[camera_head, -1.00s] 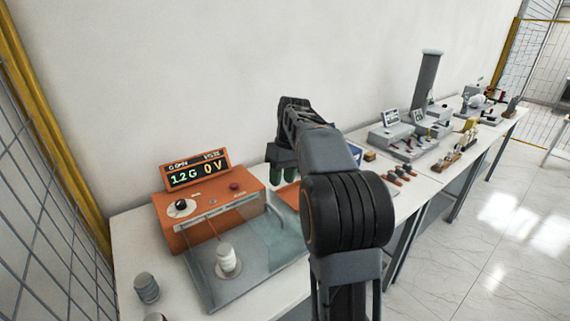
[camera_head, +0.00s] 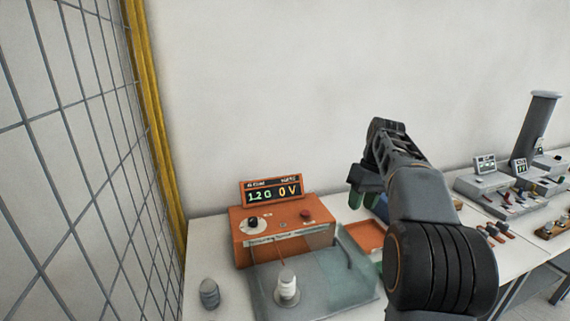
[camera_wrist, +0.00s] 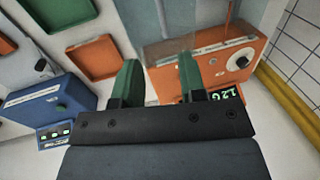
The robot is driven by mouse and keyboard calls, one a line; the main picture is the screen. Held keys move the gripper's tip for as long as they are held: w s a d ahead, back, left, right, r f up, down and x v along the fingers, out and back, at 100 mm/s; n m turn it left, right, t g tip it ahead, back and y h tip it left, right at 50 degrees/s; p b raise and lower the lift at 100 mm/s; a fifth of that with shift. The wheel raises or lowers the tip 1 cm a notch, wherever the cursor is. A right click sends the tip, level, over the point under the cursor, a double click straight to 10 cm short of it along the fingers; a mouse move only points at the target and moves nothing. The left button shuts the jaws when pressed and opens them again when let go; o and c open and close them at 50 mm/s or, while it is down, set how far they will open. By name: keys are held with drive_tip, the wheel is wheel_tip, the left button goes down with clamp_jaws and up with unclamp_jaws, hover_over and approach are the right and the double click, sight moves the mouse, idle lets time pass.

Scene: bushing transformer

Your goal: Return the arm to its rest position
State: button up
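My gripper (camera_head: 367,188) is up over the bench, right of the orange tester, with its green fingers pointing down. In the wrist view my gripper (camera_wrist: 160,80) shows two green fingers spread apart, with nothing held between them. My arm (camera_head: 420,195) is bent in front of the bench. The orange tester (camera_head: 283,243) has a lit display reading 1.2 G and 0 V; it also shows in the wrist view (camera_wrist: 215,70). A white bushing (camera_head: 287,287) stands inside the tester's clear cover (camera_head: 330,290).
A grey bushing (camera_head: 209,293) stands on the white bench left of the cover. An orange tray (camera_head: 362,236) lies right of the tester. A blue device (camera_wrist: 50,103) stands near the gripper. A mesh fence with a yellow post (camera_head: 152,120) is at left; more instruments are at right.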

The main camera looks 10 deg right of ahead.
wheel_tip(320, 180, down, 7)
drive_tip(key=s+a+m+t+h, duration=0.1)
drive_tip(key=s+m, duration=0.1)
drive_tip(key=m, duration=0.1)
drive_tip(key=s+a+f+n+t+h, duration=0.1)
drive_tip(key=s+a+f+t, duration=0.2)
drive_tip(key=s+a, duration=0.9)
drive_tip(key=s+f, duration=0.2)
drive_tip(key=s, duration=0.2)
drive_tip(key=shift+s+a+n, duration=0.15)
drive_tip(key=shift+a+n, duration=0.25)
